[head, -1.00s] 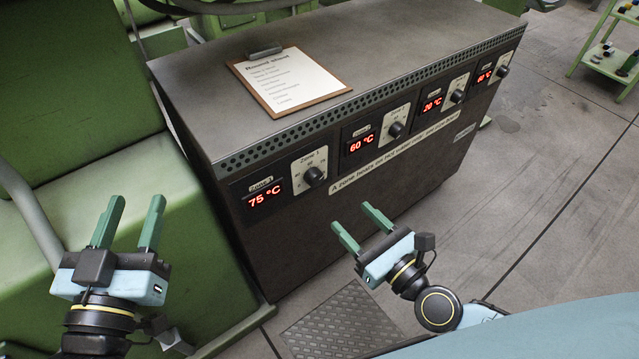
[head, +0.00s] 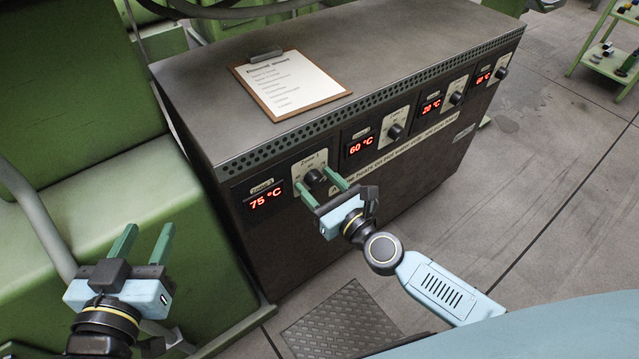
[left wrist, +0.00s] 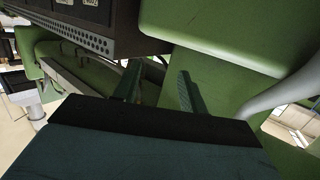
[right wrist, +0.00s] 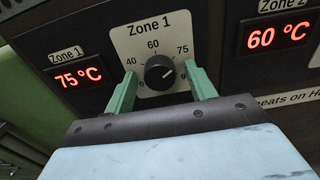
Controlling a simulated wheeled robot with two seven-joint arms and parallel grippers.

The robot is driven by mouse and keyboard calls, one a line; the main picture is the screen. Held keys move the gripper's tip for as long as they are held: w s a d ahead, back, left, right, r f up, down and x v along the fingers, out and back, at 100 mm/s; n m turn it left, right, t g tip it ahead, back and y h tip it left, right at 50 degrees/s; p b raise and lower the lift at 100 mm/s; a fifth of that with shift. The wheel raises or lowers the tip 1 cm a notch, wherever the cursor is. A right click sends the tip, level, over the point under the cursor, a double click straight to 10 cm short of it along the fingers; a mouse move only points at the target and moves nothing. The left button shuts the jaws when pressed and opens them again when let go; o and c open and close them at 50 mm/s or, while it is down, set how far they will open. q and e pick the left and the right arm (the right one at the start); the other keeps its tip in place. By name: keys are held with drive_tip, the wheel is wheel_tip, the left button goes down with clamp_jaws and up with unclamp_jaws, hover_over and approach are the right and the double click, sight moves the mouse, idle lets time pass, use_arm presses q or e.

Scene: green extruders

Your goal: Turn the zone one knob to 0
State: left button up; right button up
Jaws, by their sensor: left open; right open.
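The zone one knob (right wrist: 160,72) is round and black on a pale dial plate marked Zone 1, with 40, 60 and 75 legible. Its pointer line aims to the upper right, toward 75. The zone one display (right wrist: 77,76) reads 75 °C. In the head view the knob (head: 314,177) shows between the fingers of my right gripper (head: 321,187). My right gripper is open, its green fingers (right wrist: 162,88) on either side of the knob, with gaps visible. My left gripper (head: 143,243) is open and empty, left of the cabinet; its fingers also show in the left wrist view (left wrist: 158,88).
The dark cabinet (head: 390,45) carries further zone knobs to the right, the nearest beside a 60 °C display (head: 361,145). A clipboard (head: 290,84) lies on top. Green machinery (head: 110,200) stands at left.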

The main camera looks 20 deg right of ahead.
drive_tip(key=c, duration=1)
